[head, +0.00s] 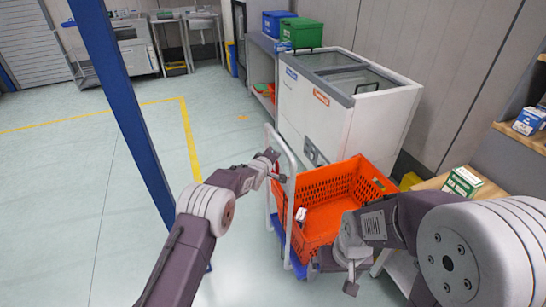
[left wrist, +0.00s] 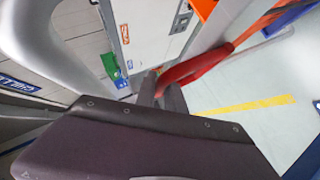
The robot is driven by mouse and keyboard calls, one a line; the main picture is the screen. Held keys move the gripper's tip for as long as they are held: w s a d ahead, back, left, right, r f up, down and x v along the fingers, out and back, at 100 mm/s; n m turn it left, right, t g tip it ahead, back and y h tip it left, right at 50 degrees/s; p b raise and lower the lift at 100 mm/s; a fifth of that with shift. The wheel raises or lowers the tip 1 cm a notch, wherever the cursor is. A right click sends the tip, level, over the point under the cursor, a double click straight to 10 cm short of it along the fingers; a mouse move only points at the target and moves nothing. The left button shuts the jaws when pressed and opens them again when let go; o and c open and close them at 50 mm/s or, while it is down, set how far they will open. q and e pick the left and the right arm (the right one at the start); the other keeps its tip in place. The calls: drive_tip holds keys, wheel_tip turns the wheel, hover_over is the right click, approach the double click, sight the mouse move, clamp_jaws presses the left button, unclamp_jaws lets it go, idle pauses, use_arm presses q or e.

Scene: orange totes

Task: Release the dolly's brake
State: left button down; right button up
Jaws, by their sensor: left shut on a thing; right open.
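The dolly has an upright pale handle (head: 291,215) and a blue base (head: 300,269), with an orange tote (head: 335,180) on it. My left gripper (head: 276,166) is at the handle's upper part in the head view. In the left wrist view my left gripper (left wrist: 157,88) is shut on the end of a red lever (left wrist: 200,66). The lever runs up and right from the fingers. The lever is hard to make out in the head view, behind the handle and gripper. My right gripper (head: 333,277) is open and empty, low in front of the tote.
A white chest freezer (head: 345,100) stands just behind the dolly, with blue (head: 277,23) and green crates (head: 301,33) beyond. A blue post (head: 122,95) rises at the left. Shelves with small boxes (head: 463,182) are at the right. The floor left of the dolly is clear.

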idle(0.4)
use_arm(q)
drive_tip(key=c, duration=1.4)
unclamp_jaws()
drive_tip(key=shift+c, duration=0.2)
drive_tip(key=v, duration=0.9)
drive_tip(key=shift+r, duration=0.1)
